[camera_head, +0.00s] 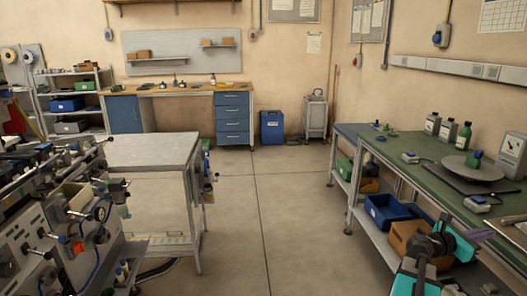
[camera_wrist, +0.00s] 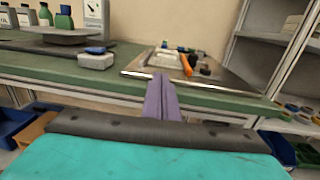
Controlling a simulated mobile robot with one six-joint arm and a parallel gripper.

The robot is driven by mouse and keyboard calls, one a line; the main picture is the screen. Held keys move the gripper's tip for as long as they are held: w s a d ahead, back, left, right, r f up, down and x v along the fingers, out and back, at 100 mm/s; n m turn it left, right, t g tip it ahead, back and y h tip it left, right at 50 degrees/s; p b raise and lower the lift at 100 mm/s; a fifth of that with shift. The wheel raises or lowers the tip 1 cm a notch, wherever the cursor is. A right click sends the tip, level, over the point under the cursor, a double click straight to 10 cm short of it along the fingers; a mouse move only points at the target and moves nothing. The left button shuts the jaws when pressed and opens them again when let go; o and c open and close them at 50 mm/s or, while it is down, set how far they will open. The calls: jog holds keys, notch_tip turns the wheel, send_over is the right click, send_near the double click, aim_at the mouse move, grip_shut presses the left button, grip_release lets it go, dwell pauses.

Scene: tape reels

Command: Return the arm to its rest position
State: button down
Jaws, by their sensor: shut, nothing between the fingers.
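My gripper (camera_wrist: 161,84) shows in the wrist view as two purple fingers pressed together, with nothing between them. Its dark crossbar and teal body fill the bottom of that view. The fingers point toward the front edge of the green-topped bench (camera_wrist: 40,66), and I see no contact with anything. In the head view my dark and teal arm is at the lower right, in front of the bench (camera_head: 396,152).
On the bench stand a round turntable (camera_head: 472,168), a green bottle (camera_head: 464,136) and a dial gauge (camera_head: 511,146). A blue bin (camera_head: 386,209) and a cardboard box (camera_head: 408,236) sit on its lower shelf. The middle floor (camera_head: 288,205) is clear. Machinery stands at left.

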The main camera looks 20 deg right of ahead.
jog(key=w+a+f+n+t+y+p, duration=0.1)
jog(key=w+a+f+n+t+p, duration=0.15)
jog(key=w+a+f, duration=0.55)
jog(key=w+a+f+n+t+y+p, duration=0.1)
jog(key=w+a+f+n+t, duration=0.15)
jog(key=w+a+f, duration=0.55)
jog(key=w+a+f+y+p, duration=0.1)
jog(key=w+a+f+y, duration=0.15)
jog(key=a+f, duration=0.45)
jog(key=w+a+f+y+p, duration=0.1)
jog(key=w+a+f+y, duration=0.15)
jog(key=a+f, duration=0.45)
jog(key=s+a+f+m+g+y+p, duration=0.1)
jog(key=s+a+f+m, duration=0.1)
jog(key=s+a+f, duration=0.45)
jog(key=s+a+f+m+g+y+p, duration=0.15)
jog(key=a+f, duration=0.25)
jog(key=a, duration=0.5)
jog(key=s+a+f+m+y, duration=0.2)
jog(key=s+a+f+m, duration=0.1)
jog(key=a+f, duration=0.3)
jog(key=s+a+f+m+g+y, duration=0.2)
jog(key=s+a+m+g+y, duration=0.2)
jog(key=s+a+m, duration=1)
jog(key=shift+a+f+y, duration=0.4)
jog(key=shift+a+y, duration=0.65)
jog(key=shift+a, duration=0.75)
